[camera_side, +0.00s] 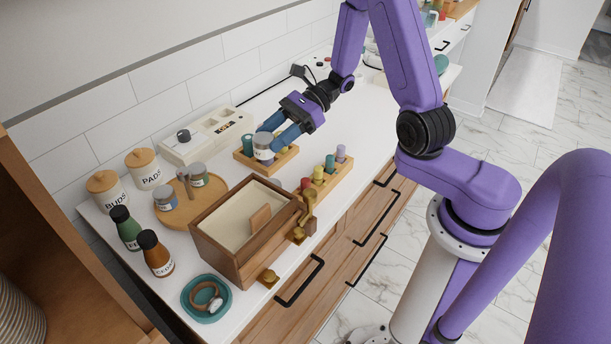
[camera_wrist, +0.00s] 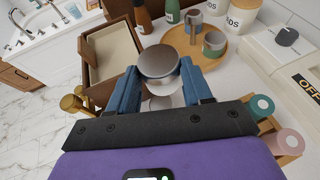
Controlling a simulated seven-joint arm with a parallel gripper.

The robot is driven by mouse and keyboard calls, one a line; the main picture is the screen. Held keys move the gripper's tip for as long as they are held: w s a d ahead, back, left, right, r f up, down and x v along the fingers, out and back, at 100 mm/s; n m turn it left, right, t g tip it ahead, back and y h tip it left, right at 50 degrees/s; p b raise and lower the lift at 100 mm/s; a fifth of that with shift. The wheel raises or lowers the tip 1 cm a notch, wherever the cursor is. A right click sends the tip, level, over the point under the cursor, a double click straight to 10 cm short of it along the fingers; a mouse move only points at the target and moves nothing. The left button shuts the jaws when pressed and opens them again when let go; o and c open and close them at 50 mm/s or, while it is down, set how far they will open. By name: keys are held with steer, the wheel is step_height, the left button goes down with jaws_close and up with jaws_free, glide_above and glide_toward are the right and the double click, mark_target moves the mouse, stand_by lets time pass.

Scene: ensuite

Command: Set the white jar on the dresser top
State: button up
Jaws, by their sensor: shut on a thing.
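The white jar (camera_side: 264,146) has a grey lid and is between the blue fingers of my gripper (camera_side: 275,140). In the wrist view its round lid (camera_wrist: 159,63) faces the camera, and the fingers (camera_wrist: 160,80) press on it from both sides. The jar looks upright. In the side view it overlaps the back wooden rack; its exact height above the white dresser top (camera_side: 372,115) is hard to tell. The jar's base is mostly hidden in the wrist view.
A wooden box (camera_side: 226,252) stands left of the jar. A round wooden tray (camera_side: 212,183) holds small jars. Wooden racks (camera_side: 335,183) with coloured rolls stand nearby. Canisters (camera_side: 143,170), bottles (camera_side: 155,255) and a teal dish (camera_side: 222,308) stand farther left. Free white surface lies to the right.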

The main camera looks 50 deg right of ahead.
steer(key=s+d+m+t+h, duration=0.2)
steer(key=d+m+t+h, duration=0.4)
steer(key=d, duration=0.7)
steer(key=s+d+m+t+h, duration=0.25)
steer(key=d+m+h, duration=0.35)
steer(key=d, duration=0.6)
steer(key=shift+m+t+y, duration=0.35)
steer(key=shift+m+y, duration=0.05)
steer(key=shift+m, duration=0.1)
steer(key=w+d+f, duration=0.2)
steer(key=w, duration=0.1)
steer(key=w+d+f, duration=0.2)
steer(key=w+f, duration=0.1)
steer(key=w, duration=0.1)
steer(key=w+d+f, duration=0.2)
steer(key=w+f, duration=0.1)
steer(key=w, duration=0.1)
steer(key=shift+w+d, duration=0.15)
steer(key=shift+w, duration=0.05)
steer(key=shift+w+d+f, duration=0.25)
steer(key=shift+w+f, duration=0.25)
steer(key=shift+f, duration=1.65)
steer(key=shift+f, duration=0.15)
